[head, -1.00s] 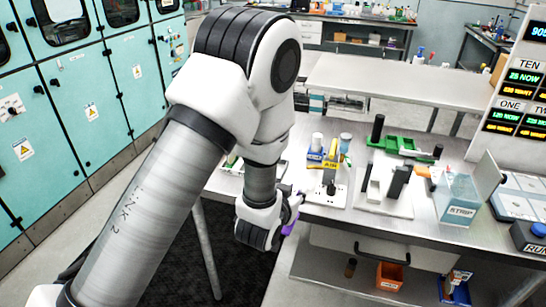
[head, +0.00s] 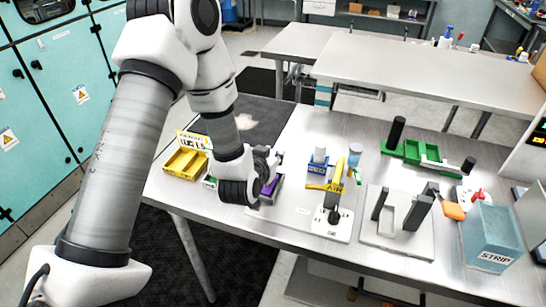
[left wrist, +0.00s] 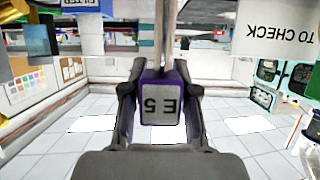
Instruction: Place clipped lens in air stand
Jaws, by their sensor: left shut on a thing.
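My left gripper (head: 262,178) is shut on a purple clip (head: 271,188), seen above the table's left part in the head view. In the left wrist view the clip (left wrist: 161,100) sits between both fingers and bears the label E5. A pale upright strip rises above it there; I cannot tell whether this is the lens. To the right of the gripper in the head view is a white base with a black post and a yellow tag (head: 336,188), whose lettering seems to read AIR. The clip is apart from this stand. My right gripper is not in view.
A blue holder with a white cylinder (head: 319,160) stands close behind the yellow tag. A white plate with dark uprights (head: 398,232), a green rack (head: 412,153) and a STRIP bin (head: 490,236) stand to the right. A yellow box (head: 184,164) is at the left.

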